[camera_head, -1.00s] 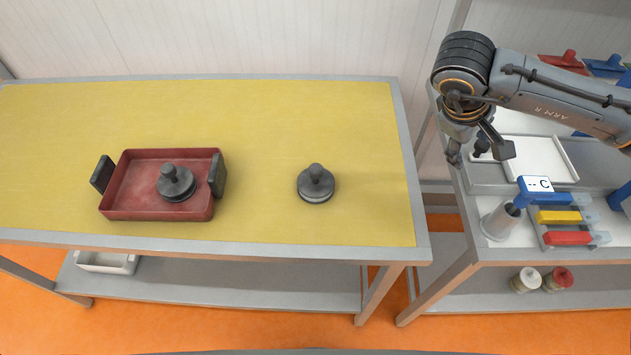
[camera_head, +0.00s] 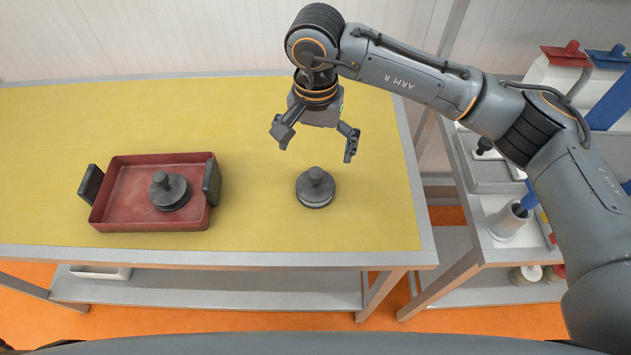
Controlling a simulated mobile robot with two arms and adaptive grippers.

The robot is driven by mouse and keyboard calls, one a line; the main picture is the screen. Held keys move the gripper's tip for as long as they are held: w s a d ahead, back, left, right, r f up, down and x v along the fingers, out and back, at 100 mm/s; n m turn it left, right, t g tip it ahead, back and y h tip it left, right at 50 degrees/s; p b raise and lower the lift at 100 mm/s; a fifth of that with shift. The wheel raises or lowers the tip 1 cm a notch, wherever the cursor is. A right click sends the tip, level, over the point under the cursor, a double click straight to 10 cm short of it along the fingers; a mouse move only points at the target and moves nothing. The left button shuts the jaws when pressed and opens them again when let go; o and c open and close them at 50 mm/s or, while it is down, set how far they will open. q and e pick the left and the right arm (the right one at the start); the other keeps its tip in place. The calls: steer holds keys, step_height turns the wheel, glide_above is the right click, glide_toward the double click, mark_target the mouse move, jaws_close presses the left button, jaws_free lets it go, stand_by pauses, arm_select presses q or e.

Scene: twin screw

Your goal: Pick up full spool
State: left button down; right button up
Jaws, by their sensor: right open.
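A dark grey spool (camera_head: 316,188) with a knob on top stands upright on the yellow table top (camera_head: 100,115), right of the tray. A similar dark spool (camera_head: 170,191) stands inside a red tray (camera_head: 125,222) with black handles, left on the table. I cannot tell from their look which one is full. My right gripper (camera_head: 317,150) is open and empty, fingers pointing down, above and slightly behind the lone spool, apart from it. My left gripper is not in view.
A grey side bench (camera_head: 490,256) stands on the right, partly hidden by my right arm, with a white holder (camera_head: 507,222) on it. Red and blue items (camera_head: 566,54) stand at the back right. The yellow top around the lone spool is clear.

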mark_target(315, 181)
step_height(315, 181, down, 7)
steer(key=shift+r+p, duration=0.1)
steer(key=shift+p, duration=0.75)
steer(key=f+p, duration=0.2)
steer(key=f, duration=0.1)
steer(key=f+p, duration=0.1)
steer(key=shift+w+f, duration=0.3)
steer(key=shift+f, duration=0.45)
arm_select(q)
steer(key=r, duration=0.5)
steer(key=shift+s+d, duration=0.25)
arm_select(e)
steer(key=shift+c, duration=0.2)
steer(key=c, duration=1.2)
steer(key=shift+r, duration=0.1)
